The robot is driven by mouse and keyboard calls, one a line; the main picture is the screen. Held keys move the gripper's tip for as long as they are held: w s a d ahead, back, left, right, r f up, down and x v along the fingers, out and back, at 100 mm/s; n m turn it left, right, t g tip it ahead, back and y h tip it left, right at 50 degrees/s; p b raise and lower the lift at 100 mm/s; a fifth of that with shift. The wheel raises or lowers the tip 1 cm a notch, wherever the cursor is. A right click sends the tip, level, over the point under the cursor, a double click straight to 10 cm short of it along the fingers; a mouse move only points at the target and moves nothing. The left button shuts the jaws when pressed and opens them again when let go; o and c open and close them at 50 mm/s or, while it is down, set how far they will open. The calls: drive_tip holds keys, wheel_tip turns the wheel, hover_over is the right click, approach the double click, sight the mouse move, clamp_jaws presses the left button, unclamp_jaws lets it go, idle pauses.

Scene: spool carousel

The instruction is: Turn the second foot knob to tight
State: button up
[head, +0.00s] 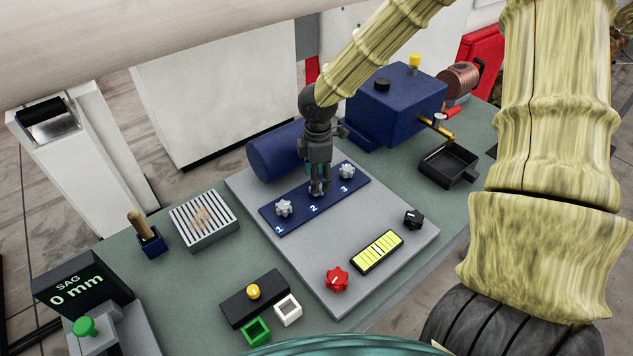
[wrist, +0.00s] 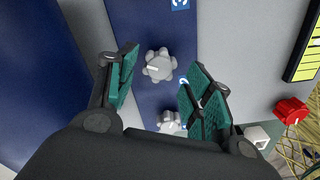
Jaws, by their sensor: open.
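The second foot knob (wrist: 158,66) is a grey lobed knob on the dark blue strip (wrist: 207,18), by the label 2. A pale mark on it points left in the wrist view. In the head view my gripper hides most of it. My gripper (head: 318,188) points down at the knob. In the wrist view my gripper (wrist: 163,86) is open, with one teal-padded finger left of the knob and the other to its right and lower. Gaps show on both sides of the knob. Knob 1 (head: 284,208) and knob 3 (head: 347,171) stand on either side.
A red knob (head: 337,279), a black knob (head: 413,218) and a yellow level gauge (head: 377,251) sit on the grey plate (head: 300,255). A blue cylinder (head: 273,154) and blue box (head: 397,103) stand behind. A display (head: 77,287) reads SAG 0 mm.

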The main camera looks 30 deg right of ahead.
drive_tip(key=shift+s+f, duration=0.2)
drive_tip(key=shift+f, duration=0.15)
drive_tip(key=shift+w+f, duration=0.25)
drive_tip(key=shift+f, duration=0.35)
drive_tip(key=shift+w+f, duration=0.2)
drive_tip(key=shift+f, duration=0.35)
drive_tip(key=shift+s, duration=0.25)
drive_tip(key=shift+w+f, duration=0.1)
drive_tip(key=c, duration=1)
